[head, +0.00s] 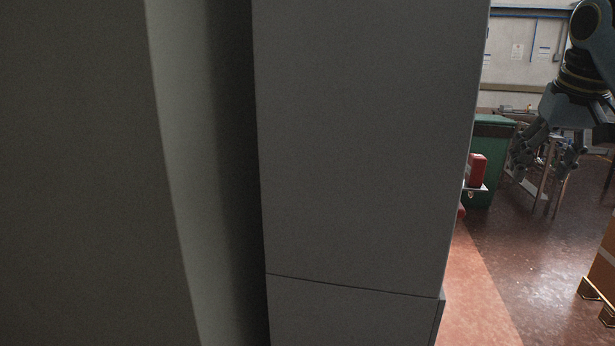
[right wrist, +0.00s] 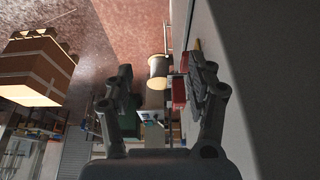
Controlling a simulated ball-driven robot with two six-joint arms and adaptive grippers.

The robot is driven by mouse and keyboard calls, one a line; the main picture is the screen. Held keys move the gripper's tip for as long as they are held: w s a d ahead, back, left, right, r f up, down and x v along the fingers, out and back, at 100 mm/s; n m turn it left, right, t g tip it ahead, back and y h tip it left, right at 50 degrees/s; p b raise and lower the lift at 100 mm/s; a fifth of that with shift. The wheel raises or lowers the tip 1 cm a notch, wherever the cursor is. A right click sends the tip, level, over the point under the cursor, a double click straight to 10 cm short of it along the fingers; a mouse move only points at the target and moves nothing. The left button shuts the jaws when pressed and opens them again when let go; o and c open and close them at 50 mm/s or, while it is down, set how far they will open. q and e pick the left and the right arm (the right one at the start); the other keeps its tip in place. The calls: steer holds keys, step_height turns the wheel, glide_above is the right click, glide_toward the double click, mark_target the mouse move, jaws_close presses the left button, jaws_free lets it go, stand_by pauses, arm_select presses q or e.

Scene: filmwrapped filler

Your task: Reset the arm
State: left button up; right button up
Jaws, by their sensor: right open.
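My right gripper (head: 543,160) hangs at the upper right of the head view, its fingers pointing down and apart. It also shows in the right wrist view (right wrist: 160,90), with its two fingers spread and nothing between them. My right arm comes down from the top right corner. My left gripper is in neither view.
A large grey cabinet-like block (head: 360,150) fills most of the head view, close in front. Beyond it are a green bin (head: 492,135), a red object (head: 477,170) and an orange-brown box (head: 604,262) on a pallet. Red-brown floor (head: 500,250) lies open between them.

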steer(key=s+a+f+g+b, duration=0.15)
steer(key=s+f+b, duration=0.45)
steer(key=f, duration=1.3)
steer(key=s+a+f+g+b, duration=0.1)
steer(key=s+f+g+b, duration=0.25)
steer(key=s+f, duration=0.95)
steer(key=s+a+f+g+b, duration=0.15)
steer(key=f+b, duration=0.35)
steer(key=f, duration=1.9)
arm_select(q)
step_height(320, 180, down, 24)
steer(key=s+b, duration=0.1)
steer(key=b, duration=0.8)
arm_select(e)
steer(key=s+a+f+n+t, duration=0.2)
steer(key=s+f+n+t, duration=0.1)
steer(key=s+f, duration=2.9)
steer(key=shift+s+a+f, duration=0.2)
steer(key=shift+s+a, duration=0.15)
steer(key=shift+s, duration=0.05)
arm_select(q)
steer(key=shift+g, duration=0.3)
